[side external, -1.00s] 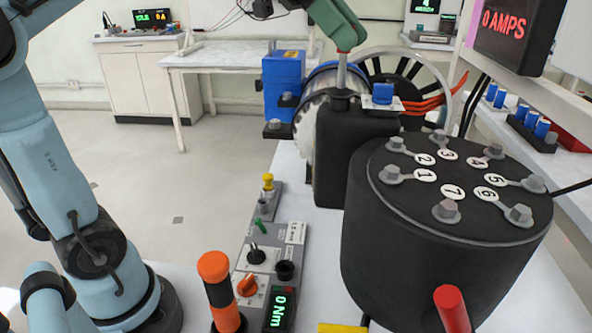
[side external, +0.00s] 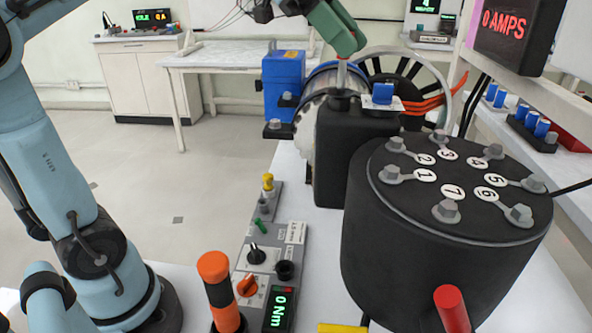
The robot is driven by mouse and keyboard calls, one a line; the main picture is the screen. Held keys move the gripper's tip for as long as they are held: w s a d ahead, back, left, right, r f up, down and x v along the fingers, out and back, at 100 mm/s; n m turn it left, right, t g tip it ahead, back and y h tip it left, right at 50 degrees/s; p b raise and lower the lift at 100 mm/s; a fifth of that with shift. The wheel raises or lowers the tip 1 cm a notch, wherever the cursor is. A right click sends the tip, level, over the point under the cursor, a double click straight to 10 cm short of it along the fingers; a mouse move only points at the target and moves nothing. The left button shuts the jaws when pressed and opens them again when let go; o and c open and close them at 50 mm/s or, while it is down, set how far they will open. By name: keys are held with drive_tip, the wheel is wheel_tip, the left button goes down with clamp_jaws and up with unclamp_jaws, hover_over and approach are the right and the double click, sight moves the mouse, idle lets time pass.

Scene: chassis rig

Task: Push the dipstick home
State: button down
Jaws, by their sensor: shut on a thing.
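The dipstick (side external: 342,75) shows as a short pale grey rod, nearly upright. Its lower end is inside the neck (side external: 340,98) on top of a black tank (side external: 345,150). My gripper (side external: 346,46), with green fingers, is at the top of the rod and shut on the dipstick. A short length of rod is bare between the fingers and the neck, so the fingers are a little above the neck and apart from it. The dipstick's top is hidden by the fingers, and its lower part is hidden inside the tank.
A blue-capped fitting (side external: 383,93) sits just right of the neck. A large black drum (side external: 445,235) with numbered terminals stands in front at the right. A wheel (side external: 400,75) and blue box (side external: 283,85) are behind. A control panel (side external: 262,260) lies front left.

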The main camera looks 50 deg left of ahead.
drive_tip(key=shift+f, duration=1)
idle(0.7)
drive_tip(key=c, duration=0.8)
unclamp_jaws()
drive_tip(key=shift+c, duration=0.2)
drive_tip(key=v, duration=1.2)
drive_tip(key=s+f+n+t+y, duration=0.2)
drive_tip(key=f+n+y, duration=0.2)
drive_tip(key=f, duration=1.2)
drive_tip(key=s+f+n+t+y, duration=0.1)
drive_tip(key=f+n+y, duration=0.3)
drive_tip(key=f+n, duration=0.5)
wheel_tip(320, 180, down, 7)
drive_tip(key=shift+s+d+r+n+t+y, duration=0.1)
drive_tip(key=shift+s+d+n+t+y, duration=0.25)
drive_tip(key=shift+s, duration=0.2)
